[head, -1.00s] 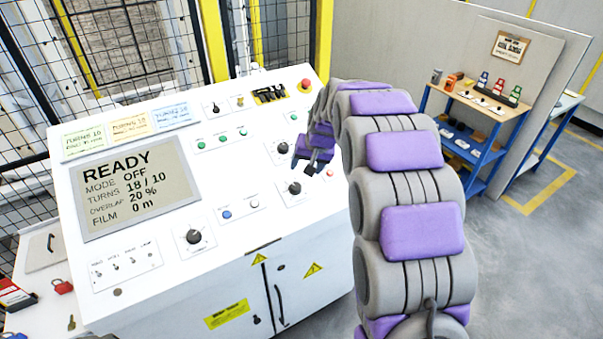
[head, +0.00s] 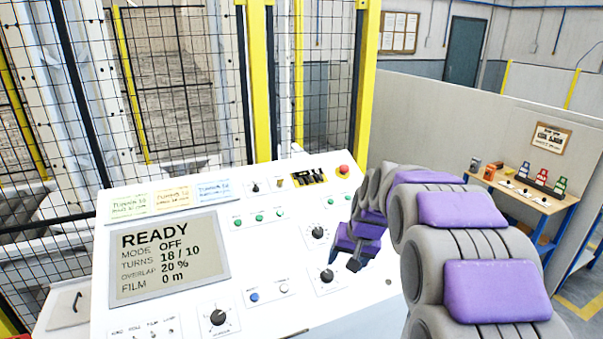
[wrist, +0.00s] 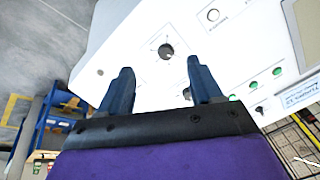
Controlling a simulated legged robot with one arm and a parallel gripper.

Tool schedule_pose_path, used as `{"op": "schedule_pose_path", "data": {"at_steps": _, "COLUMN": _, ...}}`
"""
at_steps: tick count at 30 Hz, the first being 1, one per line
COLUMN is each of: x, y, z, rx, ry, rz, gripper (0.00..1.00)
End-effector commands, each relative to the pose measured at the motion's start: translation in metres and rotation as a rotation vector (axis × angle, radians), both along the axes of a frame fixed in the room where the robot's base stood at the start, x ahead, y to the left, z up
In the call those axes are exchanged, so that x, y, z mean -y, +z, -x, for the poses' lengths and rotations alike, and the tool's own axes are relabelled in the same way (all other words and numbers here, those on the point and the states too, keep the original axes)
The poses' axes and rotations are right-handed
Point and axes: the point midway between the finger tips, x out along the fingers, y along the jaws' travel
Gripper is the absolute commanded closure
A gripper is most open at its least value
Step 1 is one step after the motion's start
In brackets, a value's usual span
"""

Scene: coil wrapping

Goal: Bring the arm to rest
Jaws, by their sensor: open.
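My gripper (head: 344,258) is over the right part of the white control panel (head: 190,313), close to its black knobs. In the wrist view my gripper (wrist: 160,93) shows two dark fingers spread apart with nothing between them. A black knob (wrist: 166,51) lies beyond the fingertips on the panel. My arm, grey with purple pads, reaches in from the lower right of the head view and is bent. I cannot tell the exact gap between gripper and panel.
The panel's screen (head: 168,257) reads READY, mode OFF, turns 18 / 10, overlap 20 %, film 0 m. A red button (head: 343,170) sits at the panel's top right. Yellow posts and mesh fence (head: 180,110) stand behind. A workbench (head: 540,203) is at the right.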

Motion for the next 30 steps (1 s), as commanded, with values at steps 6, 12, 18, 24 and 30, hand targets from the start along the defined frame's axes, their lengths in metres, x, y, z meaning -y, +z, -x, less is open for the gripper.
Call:
{"op": "schedule_pose_path", "data": {"at_steps": 6, "x": -0.016, "y": 0.000, "z": 0.098, "rx": -0.107, "ry": 0.059, "rz": 0.035, "gripper": 0.35}}
{"op": "schedule_pose_path", "data": {"at_steps": 12, "x": -0.023, "y": -0.007, "z": 0.187, "rx": -0.205, "ry": 0.110, "rz": 0.069, "gripper": 0.35}}
{"op": "schedule_pose_path", "data": {"at_steps": 18, "x": -0.025, "y": -0.022, "z": 0.277, "rx": -0.300, "ry": 0.158, "rz": 0.106, "gripper": 0.35}}
{"op": "schedule_pose_path", "data": {"at_steps": 24, "x": -0.021, "y": -0.041, "z": 0.358, "rx": -0.393, "ry": 0.202, "rz": 0.141, "gripper": 0.35}}
{"op": "schedule_pose_path", "data": {"at_steps": 30, "x": -0.017, "y": -0.053, "z": 0.400, "rx": -0.440, "ry": 0.224, "rz": 0.161, "gripper": 0.35}}
